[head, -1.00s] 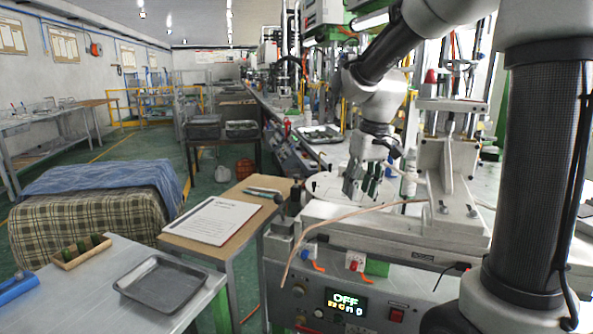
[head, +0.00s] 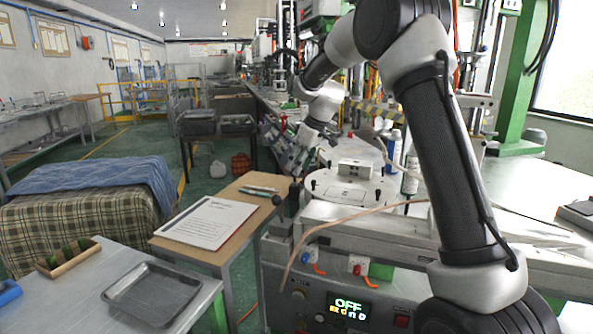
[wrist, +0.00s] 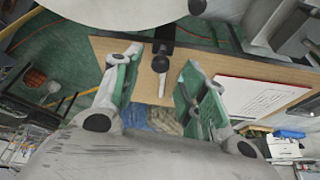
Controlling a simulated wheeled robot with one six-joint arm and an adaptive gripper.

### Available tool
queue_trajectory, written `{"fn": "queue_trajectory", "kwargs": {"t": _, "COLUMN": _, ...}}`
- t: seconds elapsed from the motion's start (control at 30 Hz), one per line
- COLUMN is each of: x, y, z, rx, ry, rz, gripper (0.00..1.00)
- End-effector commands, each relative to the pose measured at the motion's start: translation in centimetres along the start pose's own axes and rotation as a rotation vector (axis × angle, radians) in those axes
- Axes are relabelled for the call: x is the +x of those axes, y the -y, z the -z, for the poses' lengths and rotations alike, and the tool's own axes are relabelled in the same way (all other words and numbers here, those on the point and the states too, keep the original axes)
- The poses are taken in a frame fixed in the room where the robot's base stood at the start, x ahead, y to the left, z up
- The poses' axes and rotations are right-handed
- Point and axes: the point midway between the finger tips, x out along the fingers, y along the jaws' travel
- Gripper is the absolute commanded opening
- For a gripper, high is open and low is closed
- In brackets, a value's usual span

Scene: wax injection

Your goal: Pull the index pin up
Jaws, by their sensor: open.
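A black ball-shaped knob (head: 277,201) stands at the left front corner of the machine. A second dark upright piece (head: 295,189) stands just right of it; I cannot tell for sure which is the index pin. My gripper (head: 292,163) hangs above this corner, tilted, left of the round white turntable (head: 325,190). In the wrist view my gripper (wrist: 162,60) is open, with green-padded fingers spread apart and nothing held. A black rounded knob (wrist: 160,63) with a pale shaft appears between the fingertips, apparently apart from both pads.
A pale block (head: 356,169) sits on the turntable. A wooden side table (head: 240,205) with a paper sheet (head: 206,219) and pens stands to the left. A metal tray (head: 152,292) lies on the front left table. A thin copper-coloured tube (head: 350,216) curves across the machine front. Bottles stand right of the turntable.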

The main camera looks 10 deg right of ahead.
Motion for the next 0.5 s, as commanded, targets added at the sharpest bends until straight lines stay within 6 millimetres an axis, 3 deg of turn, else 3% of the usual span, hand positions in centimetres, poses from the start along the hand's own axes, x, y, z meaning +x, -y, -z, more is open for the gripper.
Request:
{"fn": "queue_trajectory", "kwargs": {"t": 0.2, "x": 2.3, "y": 0.0, "z": 0.0, "rx": 0.000, "ry": 0.000, "rz": 0.000, "gripper": 0.42}}
{"fn": "queue_trajectory", "kwargs": {"t": 0.5, "x": 2.5, "y": 0.0, "z": 0.0, "rx": 0.001, "ry": -0.001, "rz": -0.001, "gripper": 0.40}}
